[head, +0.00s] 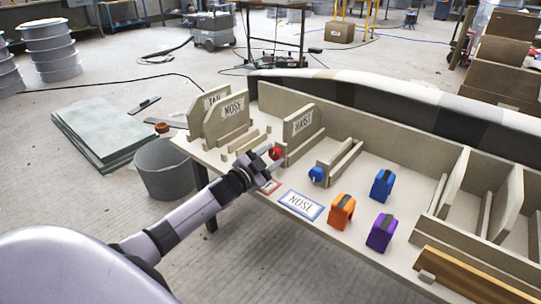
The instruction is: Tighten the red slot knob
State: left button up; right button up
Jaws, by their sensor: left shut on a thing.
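The red slot knob (276,153) sits at the front of a slot on the workbench, beside the board marked with a word like "WAIST". My left gripper (268,169) reaches in from the left with its fingertips at the red knob and is shut on it. The fingers partly hide the knob's near side. A blue knob (317,175) is on the neighbouring slot to the right. My right gripper is not in view.
On the bench (296,225) stand an orange block (341,212), a purple block (382,233) and a blue block (382,186). A "NOSE" card (301,204) lies at the front edge. A grey bucket (163,172) stands on the floor left of the bench. Upright boards (233,112) stand at the back left.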

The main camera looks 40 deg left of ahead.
pick_arm(q)
jog(key=shift+m, duration=1)
jog(key=m, duration=0.2)
jog(key=shift+m, duration=0.4)
jog(key=m+b, duration=0.1)
jog(key=m, duration=0.3)
jog(key=shift+f, duration=0.1)
jog(key=shift+m, duration=1.7)
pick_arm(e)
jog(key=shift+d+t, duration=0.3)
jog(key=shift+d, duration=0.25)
pick_arm(q)
jog(key=shift+b, duration=0.3)
jog(key=o, duration=1.1)
jog(key=shift+c, duration=0.2)
jog(key=shift+s, duration=0.1)
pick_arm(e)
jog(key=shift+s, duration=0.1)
